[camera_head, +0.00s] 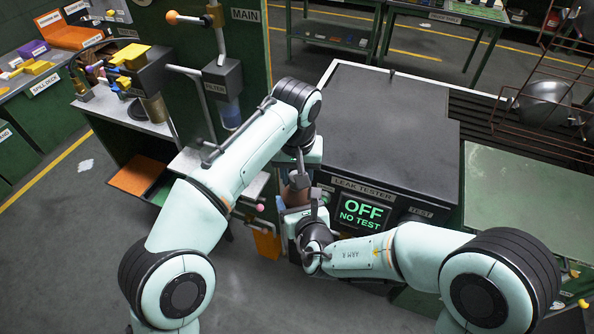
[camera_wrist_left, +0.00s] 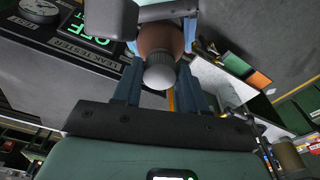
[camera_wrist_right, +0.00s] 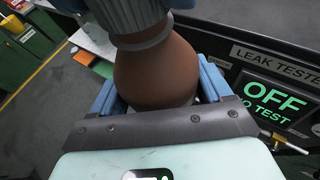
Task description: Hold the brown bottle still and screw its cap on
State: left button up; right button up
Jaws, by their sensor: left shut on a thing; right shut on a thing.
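The brown bottle (camera_wrist_right: 156,70) stands upright in the right wrist view, its round body between the blue finger pads of my right gripper (camera_wrist_right: 160,92), which is shut on it. The ribbed grey cap (camera_wrist_right: 122,14) sits on top of the neck, with a strip of brown neck and a grey ring below it. In the left wrist view the cap (camera_wrist_left: 160,74) is between the fingers of my left gripper (camera_wrist_left: 160,92), shut on it from above. In the head view the bottle (camera_head: 294,194) is mostly hidden by both grippers. How far the cap is threaded cannot be told.
The dark leak tester (camera_head: 385,130) stands right beside the grippers; its screen (camera_head: 361,213) reads OFF, NO TEST. A filter stand (camera_head: 222,80) and a small shelf (camera_head: 190,160) are to the left. A wire rack with a metal bowl (camera_head: 543,102) is at the far right.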

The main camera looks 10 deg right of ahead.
pick_arm(q)
jog(key=shift+f, duration=0.1)
pick_arm(e)
grip_shut()
pick_arm(q)
jog(key=m, duration=0.3)
jog(key=shift+a+m, duration=0.15)
jog(key=shift+m, duration=0.15)
jog(key=m, duration=0.4)
jog(key=shift+w+g+h, duration=0.15)
jog(key=shift+g+h, duration=0.15)
jog(key=shift+h, duration=0.1)
jog(key=m, duration=0.6)
jog(key=shift+w+m+g, duration=0.15)
jog(key=shift+m+g, duration=0.15)
jog(key=m, duration=0.4)
jog(key=shift+g, duration=0.3)
jog(key=m, duration=0.4)
jog(key=shift+w, duration=0.15)
jog(key=m, duration=0.4)
jog(key=shift+g, duration=0.4)
jog(key=m, duration=0.3)
jog(key=shift+y, duration=0.4)
